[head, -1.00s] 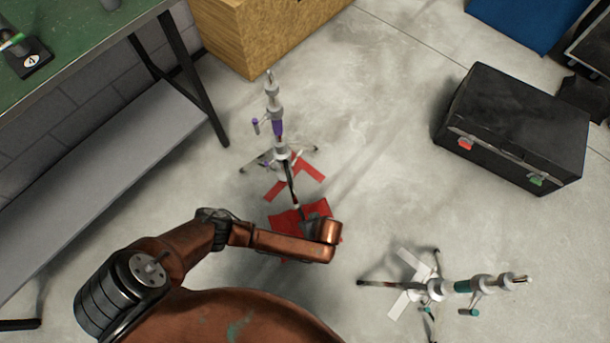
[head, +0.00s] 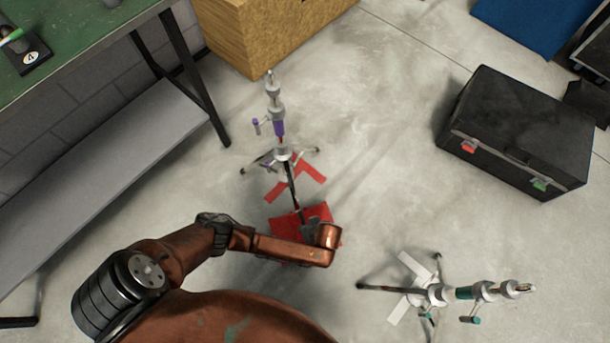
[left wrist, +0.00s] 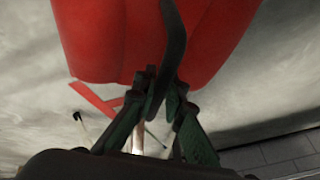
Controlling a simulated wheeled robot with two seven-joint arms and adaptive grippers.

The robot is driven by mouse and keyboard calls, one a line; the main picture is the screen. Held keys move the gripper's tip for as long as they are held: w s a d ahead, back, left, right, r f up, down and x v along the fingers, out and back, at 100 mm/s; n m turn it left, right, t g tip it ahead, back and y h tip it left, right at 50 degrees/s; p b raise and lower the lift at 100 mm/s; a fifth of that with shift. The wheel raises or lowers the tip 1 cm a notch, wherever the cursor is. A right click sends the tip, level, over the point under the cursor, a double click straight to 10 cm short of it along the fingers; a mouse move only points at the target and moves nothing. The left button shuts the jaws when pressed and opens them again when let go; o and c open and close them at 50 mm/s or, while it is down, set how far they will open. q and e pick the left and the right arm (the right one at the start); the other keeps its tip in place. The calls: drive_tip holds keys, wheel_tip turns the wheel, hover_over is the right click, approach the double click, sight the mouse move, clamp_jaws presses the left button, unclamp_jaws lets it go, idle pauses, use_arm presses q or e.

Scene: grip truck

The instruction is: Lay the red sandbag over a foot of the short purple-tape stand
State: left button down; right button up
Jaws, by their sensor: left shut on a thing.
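The short purple-tape stand (head: 279,128) is upright in the middle of the head view, its feet spread on the floor. One foot (head: 292,188) points toward me and its end meets the red sandbag (head: 284,224). My left gripper (head: 309,228) is at the sandbag, partly hidden by my arm. In the left wrist view the gripper (left wrist: 158,120) is shut on the bag's dark strap (left wrist: 172,45), with the red bag (left wrist: 105,40) beyond the fingers. I cannot tell whether the bag rests on the foot or hangs just above it. My right gripper is not in view.
Red floor tape (head: 311,170) lies beside the purple-tape stand. A teal-tape stand (head: 440,293) stands at lower right by white tape (head: 415,268). A black case (head: 520,130) is at right, a wooden box (head: 255,40) behind, a green-topped bench (head: 75,40) at left.

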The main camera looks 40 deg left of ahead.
use_arm(q)
drive_tip(key=shift+w+f+b, duration=0.2)
drive_tip(key=shift+f+b, duration=0.2)
drive_tip(key=shift+f, duration=0.35)
drive_tip(key=c, duration=1.9)
unclamp_jaws()
drive_tip(key=shift+s+f, duration=0.3)
drive_tip(key=shift+s, duration=0.1)
drive_tip(key=v, duration=1.2)
drive_tip(key=shift+w, duration=0.15)
